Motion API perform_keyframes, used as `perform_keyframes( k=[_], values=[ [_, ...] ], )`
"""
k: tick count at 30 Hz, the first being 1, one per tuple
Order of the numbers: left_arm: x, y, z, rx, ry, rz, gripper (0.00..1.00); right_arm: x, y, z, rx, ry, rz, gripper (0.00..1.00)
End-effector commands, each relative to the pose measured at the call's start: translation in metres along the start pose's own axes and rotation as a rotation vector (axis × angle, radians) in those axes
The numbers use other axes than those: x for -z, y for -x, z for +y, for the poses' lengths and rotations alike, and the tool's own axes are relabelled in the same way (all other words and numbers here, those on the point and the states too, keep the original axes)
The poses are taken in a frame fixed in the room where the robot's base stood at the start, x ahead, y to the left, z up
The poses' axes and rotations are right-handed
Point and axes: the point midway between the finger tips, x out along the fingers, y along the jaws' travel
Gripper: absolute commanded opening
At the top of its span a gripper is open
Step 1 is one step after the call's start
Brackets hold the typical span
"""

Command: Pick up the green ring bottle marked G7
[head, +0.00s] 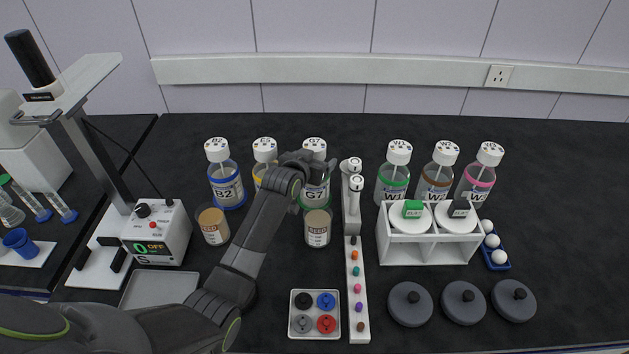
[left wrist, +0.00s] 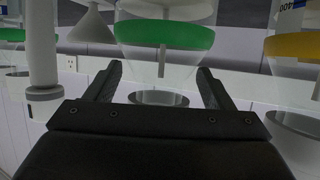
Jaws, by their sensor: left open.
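The G7 bottle (head: 315,192) stands upright on the black bench, with a white cap and a green ring. My left gripper (head: 303,163) is at its upper part, just under the cap, and hides some of it. In the left wrist view the left gripper (left wrist: 158,75) is open, its fingers apart. The bottle's green ring (left wrist: 165,36) shows beyond and between the fingers; I cannot tell whether they touch the glass. My right gripper is not in view.
The E5 bottle (head: 265,150) stands close to the left, partly behind my arm, with the B2 bottle (head: 226,185) beyond it. A seed jar (head: 317,228) stands in front of G7. A white holder (head: 352,220) is close to the right.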

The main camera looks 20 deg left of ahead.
Motion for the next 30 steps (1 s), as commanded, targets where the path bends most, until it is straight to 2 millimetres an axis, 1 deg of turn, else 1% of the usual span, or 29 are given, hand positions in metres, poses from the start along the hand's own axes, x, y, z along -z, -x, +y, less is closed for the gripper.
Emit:
perform_keyframes(
  k=[2,19,30],
  values=[
    [0.0,0.0001,-0.0002,0.0,0.0,0.0,0.76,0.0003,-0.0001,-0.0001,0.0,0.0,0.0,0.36],
    [-0.0004,0.0003,-0.0002,0.0,0.0,-0.001,0.01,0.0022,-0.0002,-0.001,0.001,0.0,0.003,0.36],
    [0.003,0.0008,0.0002,0.0,-0.001,0.005,0.0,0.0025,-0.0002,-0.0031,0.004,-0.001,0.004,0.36]
  ],
)
